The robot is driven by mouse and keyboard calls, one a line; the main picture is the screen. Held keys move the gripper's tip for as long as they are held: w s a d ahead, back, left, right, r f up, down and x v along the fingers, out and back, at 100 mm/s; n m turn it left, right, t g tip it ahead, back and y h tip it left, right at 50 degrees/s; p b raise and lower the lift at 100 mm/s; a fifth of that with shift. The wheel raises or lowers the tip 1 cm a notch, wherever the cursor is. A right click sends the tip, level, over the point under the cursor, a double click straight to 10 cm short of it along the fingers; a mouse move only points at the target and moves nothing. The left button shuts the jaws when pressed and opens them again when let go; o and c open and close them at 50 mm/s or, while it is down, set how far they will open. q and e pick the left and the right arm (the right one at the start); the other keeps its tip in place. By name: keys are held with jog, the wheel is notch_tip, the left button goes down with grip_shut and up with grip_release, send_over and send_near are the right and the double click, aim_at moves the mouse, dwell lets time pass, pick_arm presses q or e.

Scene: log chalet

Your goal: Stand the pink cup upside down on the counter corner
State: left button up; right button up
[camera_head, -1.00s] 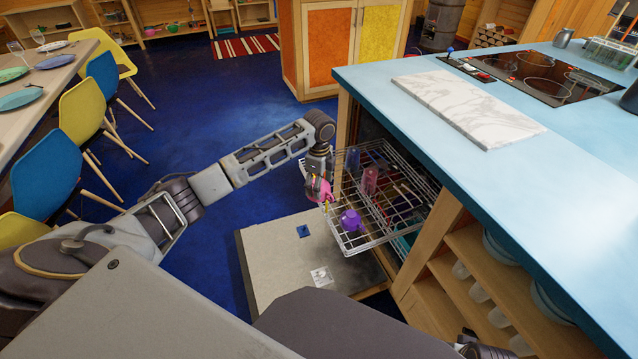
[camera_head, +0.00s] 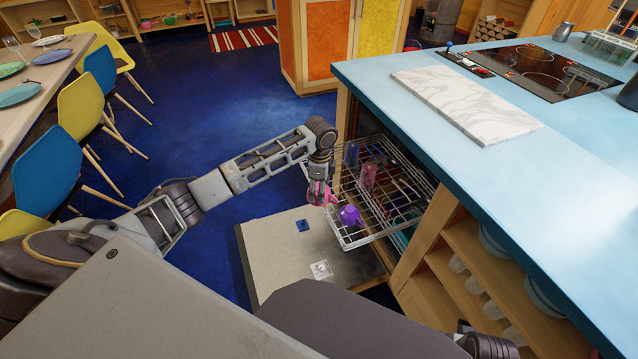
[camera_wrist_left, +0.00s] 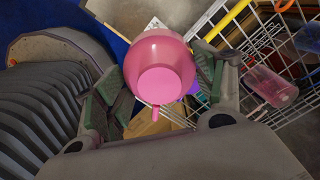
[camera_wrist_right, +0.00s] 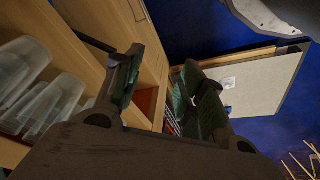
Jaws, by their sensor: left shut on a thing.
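The pink cup (camera_head: 318,192) is at my left gripper (camera_head: 320,180), beside the left edge of the pulled-out dishwasher rack (camera_head: 347,238). In the left wrist view the pink cup (camera_wrist_left: 160,65) sits between the two green-padded fingers of my left gripper (camera_wrist_left: 158,88), its round base facing the camera and its handle towards the palm. My left gripper is shut on it. The blue counter (camera_head: 560,180) is at the right, with its near-left corner out of view. My right gripper (camera_wrist_right: 158,85) shows in its wrist view with its fingers apart and nothing between them.
A purple cup (camera_head: 349,215), a reddish cup (camera_head: 368,175) and a blue cup (camera_head: 352,156) stand in the rack. The open dishwasher door (camera_head: 285,255) lies below.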

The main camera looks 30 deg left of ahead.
pick_arm(q)
jog(key=s+n, duration=0.1)
jog(key=s+d+f+n+p, duration=0.1)
jog(key=s+n+p, duration=0.1)
jog(key=shift+d+f+n, duration=0.3)
jog(key=shift+d, duration=0.1)
pick_arm(e)
jog(key=s+d+f+g+p, duration=0.1)
jog(key=s+d+f, duration=0.15)
jog(key=f, duration=0.85)
jog(key=s+d+f+p, duration=0.1)
jog(key=s+f, duration=0.3)
jog(key=f, duration=0.7)
pick_arm(q)
jog(key=s+d+f+n+p, duration=0.2)
jog(key=s+d+n+p, duration=0.2)
jog(key=s+n, duration=0.5)
jog(key=shift+s+d+n, duration=0.2)
jog(key=shift+s+n, duration=0.2)
jog(key=shift+n, duration=0.8)
pick_arm(e)
jog(key=s+d+f, duration=0.3)
jog(key=s+f, duration=0.2)
jog(key=s, duration=0.4)
jog(key=s+d+f+h, duration=0.1)
jog(key=s+d+f, duration=0.2)
jog(key=s, duration=0.6)
jog(key=shift+d+f+n+g, duration=0.3)
jog(key=shift+d+f+g, duration=0.1)
jog(key=shift+f, duration=0.65)
